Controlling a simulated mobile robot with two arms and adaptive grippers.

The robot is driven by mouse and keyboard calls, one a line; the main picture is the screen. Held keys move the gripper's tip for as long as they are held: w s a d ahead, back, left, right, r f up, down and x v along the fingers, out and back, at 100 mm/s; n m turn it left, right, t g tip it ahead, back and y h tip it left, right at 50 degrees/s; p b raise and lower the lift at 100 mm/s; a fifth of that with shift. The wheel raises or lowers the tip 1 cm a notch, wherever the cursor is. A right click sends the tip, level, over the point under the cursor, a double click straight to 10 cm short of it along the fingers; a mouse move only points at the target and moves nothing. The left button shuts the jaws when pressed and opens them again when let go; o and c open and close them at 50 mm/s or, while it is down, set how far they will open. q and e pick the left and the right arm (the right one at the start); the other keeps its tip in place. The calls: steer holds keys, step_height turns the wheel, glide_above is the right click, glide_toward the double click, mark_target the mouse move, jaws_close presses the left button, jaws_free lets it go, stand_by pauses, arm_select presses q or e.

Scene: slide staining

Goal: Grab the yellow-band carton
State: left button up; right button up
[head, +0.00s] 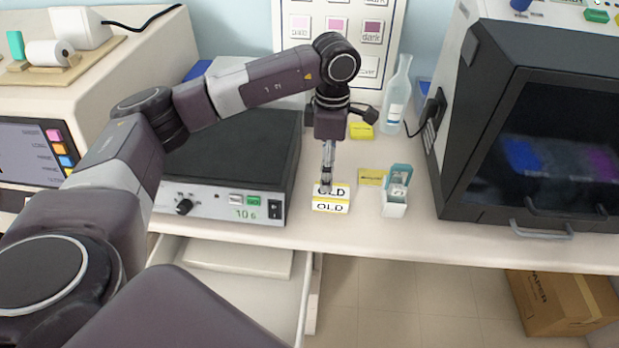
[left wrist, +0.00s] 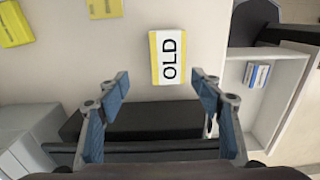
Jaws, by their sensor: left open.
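The yellow-band carton (head: 331,207) is a small white box marked OLD with yellow edging. It lies on the bench near the front edge in the head view. My left gripper (head: 327,186) points down above it, overlapping its top in that view. In the left wrist view the carton (left wrist: 167,60) lies ahead of the open, empty fingers (left wrist: 163,88), roughly centred between them. I cannot tell the exact height of the fingers above it. My right gripper is not in view.
A black-topped device (head: 230,208) stands left of the carton, above an open drawer (head: 220,286). A small teal-lidded white box (head: 395,208) and a yellow note (head: 371,177) are to the right. A bottle (head: 397,100) and a dark-fronted cabinet (head: 475,130) stand beyond.

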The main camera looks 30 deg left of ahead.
mark_target(332, 193)
arm_select(q)
steer(key=shift+s+d+f, duration=0.1)
steer(key=shift+f, duration=0.2)
steer(key=shift+s+d+f+p, duration=0.25)
steer(key=shift+d+f+p, duration=0.35)
steer(key=shift+d, duration=0.2)
steer(key=shift+s+d+f+p, duration=0.1)
steer(key=shift+d+f+p, duration=0.1)
steer(key=shift+f+p, duration=0.65)
steer(key=f, duration=0.3)
steer(key=shift+a, duration=0.3)
steer(key=shift+f, duration=0.3)
steer(key=shift+d, duration=0.1)
steer(key=c, duration=1.2)
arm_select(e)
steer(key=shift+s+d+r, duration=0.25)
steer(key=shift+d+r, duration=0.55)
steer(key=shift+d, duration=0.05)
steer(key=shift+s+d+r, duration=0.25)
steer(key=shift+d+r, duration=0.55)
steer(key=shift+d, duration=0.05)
arm_select(q)
steer(key=shift+r, duration=0.15)
steer(key=shift+c, duration=0.2)
